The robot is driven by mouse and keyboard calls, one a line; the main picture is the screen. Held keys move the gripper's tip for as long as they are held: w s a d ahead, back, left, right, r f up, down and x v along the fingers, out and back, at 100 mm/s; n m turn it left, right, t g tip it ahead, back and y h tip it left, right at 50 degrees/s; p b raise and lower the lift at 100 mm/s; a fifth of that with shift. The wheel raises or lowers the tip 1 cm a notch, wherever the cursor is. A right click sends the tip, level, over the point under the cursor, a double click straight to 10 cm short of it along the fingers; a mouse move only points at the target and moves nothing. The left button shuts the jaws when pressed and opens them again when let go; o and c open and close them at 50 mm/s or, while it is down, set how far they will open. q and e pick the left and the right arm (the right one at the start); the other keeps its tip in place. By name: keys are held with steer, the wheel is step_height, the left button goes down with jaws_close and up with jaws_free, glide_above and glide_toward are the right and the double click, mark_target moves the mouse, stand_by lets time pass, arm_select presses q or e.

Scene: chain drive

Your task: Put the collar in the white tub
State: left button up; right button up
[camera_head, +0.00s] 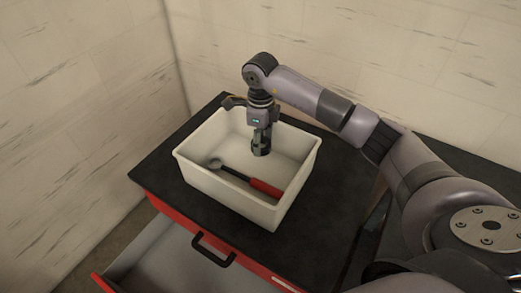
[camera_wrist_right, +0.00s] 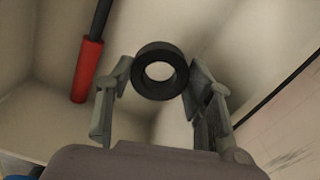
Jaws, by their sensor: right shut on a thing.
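The white tub (camera_head: 232,206) stands on the dark top of a red cabinet in the head view; its inside wall fills much of the right wrist view (camera_wrist_right: 40,85). My right gripper (camera_head: 261,146) points down into the tub. In the right wrist view my right gripper (camera_wrist_right: 160,85) is shut on the collar (camera_wrist_right: 146,84), a dark ring with a round hole. The collar is held between the fingertips, above the tub floor. In the head view the collar is hard to make out at the fingertips. My left gripper is not in view.
A ratchet-like tool with a red handle (camera_head: 266,188) lies in the tub, also seen in the right wrist view (camera_wrist_right: 87,70). The red cabinet's drawer (camera_head: 165,262) is pulled open below. Walls stand close behind and left.

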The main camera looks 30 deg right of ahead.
mark_target(260, 161)
steer(key=shift+a+f, duration=0.15)
steer(key=shift+f, duration=0.4)
step_height(260, 161, down, 4)
steer(key=shift+f+p, duration=0.1)
steer(key=shift+p, duration=0.35)
steer(key=shift+f, duration=0.15)
steer(key=o, duration=1.2)
steer(key=shift+o, duration=0.2)
